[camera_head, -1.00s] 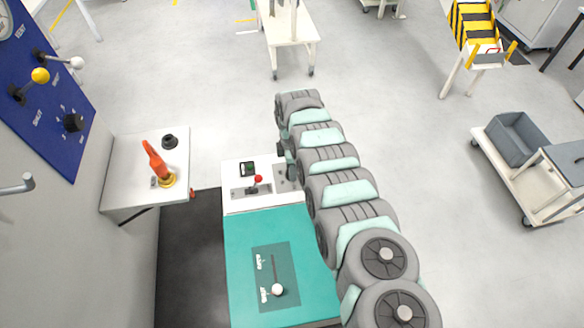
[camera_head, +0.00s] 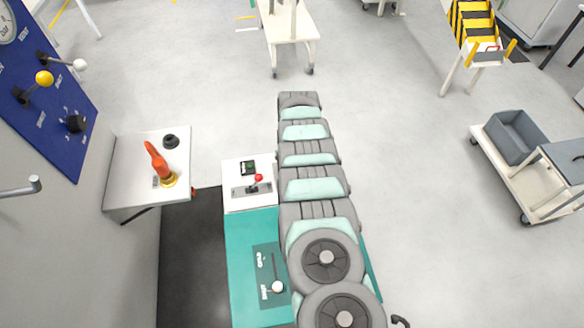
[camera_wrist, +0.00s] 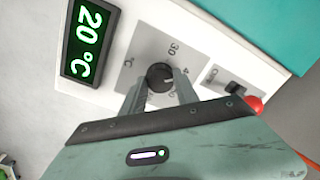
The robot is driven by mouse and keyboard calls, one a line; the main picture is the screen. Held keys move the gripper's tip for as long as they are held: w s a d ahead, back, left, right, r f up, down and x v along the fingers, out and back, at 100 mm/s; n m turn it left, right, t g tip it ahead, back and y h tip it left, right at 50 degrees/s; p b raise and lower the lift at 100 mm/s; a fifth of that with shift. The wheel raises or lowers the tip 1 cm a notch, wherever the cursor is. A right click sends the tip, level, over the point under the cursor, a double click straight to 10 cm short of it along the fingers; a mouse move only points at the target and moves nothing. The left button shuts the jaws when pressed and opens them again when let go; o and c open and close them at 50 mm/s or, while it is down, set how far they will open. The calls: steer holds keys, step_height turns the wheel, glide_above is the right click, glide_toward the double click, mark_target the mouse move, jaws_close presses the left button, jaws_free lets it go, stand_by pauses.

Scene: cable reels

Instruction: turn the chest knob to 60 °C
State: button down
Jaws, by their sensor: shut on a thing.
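The black round chest knob (camera_wrist: 159,76) sits on a grey dial plate in the wrist view, with a 30 and a partly covered number starting with 4 printed around it. My gripper (camera_wrist: 161,88) has its two fingers shut on the knob's sides. The green-lit display (camera_wrist: 89,42) beside the dial reads 20 °C. The knob's pointer is too small to read surely. In the head view the display (camera_head: 248,167) shows on the chest's white top (camera_head: 235,201); my arm hides the knob and gripper there.
A red-tipped switch lever (camera_head: 258,178) stands close to the dial, its red tip (camera_wrist: 252,105) beside my gripper. A teal panel with a white-knobbed slider (camera_head: 277,287) lies in front. A side table with an orange-handled tool (camera_head: 157,162) stands left.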

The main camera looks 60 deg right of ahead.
steer(key=m+b, duration=0.1)
steer(key=m, duration=0.1)
steer(key=m+b, duration=0.1)
steer(key=m, duration=0.1)
steer(key=m+b, duration=0.2)
steer(key=shift+f+m, duration=0.25)
steer(key=shift+m, duration=0.05)
steer(key=m+b, duration=0.4)
steer(key=m, duration=0.2)
steer(key=shift+b, duration=0.3)
steer(key=m+b, duration=0.4)
steer(key=m, duration=0.2)
steer(key=shift+a+m+h, duration=0.1)
steer(key=shift+m+h, duration=0.2)
steer(key=m+b, duration=0.1)
steer(key=m, duration=0.2)
steer(key=shift+b, duration=0.4)
steer(key=shift+r+m+b, duration=0.15)
steer(key=shift+m+b, duration=0.5)
steer(key=shift+m, duration=1.05)
steer(key=c, duration=0.9)
jaws_free()
